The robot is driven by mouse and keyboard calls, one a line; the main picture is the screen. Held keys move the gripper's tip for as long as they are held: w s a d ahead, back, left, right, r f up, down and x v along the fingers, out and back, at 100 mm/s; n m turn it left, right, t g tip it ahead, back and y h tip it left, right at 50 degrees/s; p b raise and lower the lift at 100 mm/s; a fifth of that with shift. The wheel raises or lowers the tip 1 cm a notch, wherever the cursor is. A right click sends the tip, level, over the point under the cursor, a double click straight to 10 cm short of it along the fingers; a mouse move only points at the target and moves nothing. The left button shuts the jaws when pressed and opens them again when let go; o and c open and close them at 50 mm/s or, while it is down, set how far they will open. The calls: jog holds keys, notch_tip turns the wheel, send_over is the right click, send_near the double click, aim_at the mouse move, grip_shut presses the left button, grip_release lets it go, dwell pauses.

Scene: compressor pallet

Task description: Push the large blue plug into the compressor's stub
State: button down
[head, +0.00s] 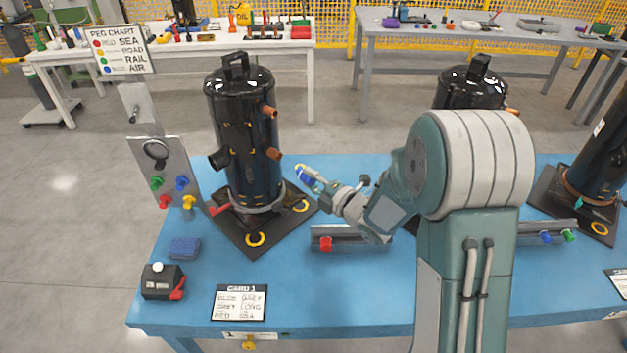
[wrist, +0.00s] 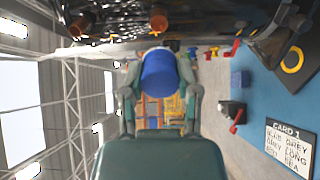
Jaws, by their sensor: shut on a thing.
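My gripper (head: 313,181) is shut on a blue plug (wrist: 158,70), held between its two fingers in the wrist view. The plug also shows as a small blue patch (head: 306,176) at the gripper's end in the head view. The black compressor (head: 240,130) stands upright on a dark base plate, left of my gripper. It has two copper stubs, an upper one (head: 270,111) and a lower one (head: 273,153), and a wide black stub (head: 218,160) on its left. In the wrist view copper stubs (wrist: 158,20) lie above the plug, with a visible gap.
A peg panel (head: 165,170) with coloured plugs stands left of the compressor. A grey rail (head: 340,232) with a red plug lies below my arm. A blue block (head: 184,248), a black box (head: 162,282) and a card (head: 239,302) lie at the front left. Another compressor (head: 470,88) stands behind my arm.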

aim_at(298, 170)
jog(key=shift+x, duration=2.95)
jog(key=shift+x, duration=1.4)
dwell(0.5)
jog(key=shift+c, duration=1.3)
grip_release()
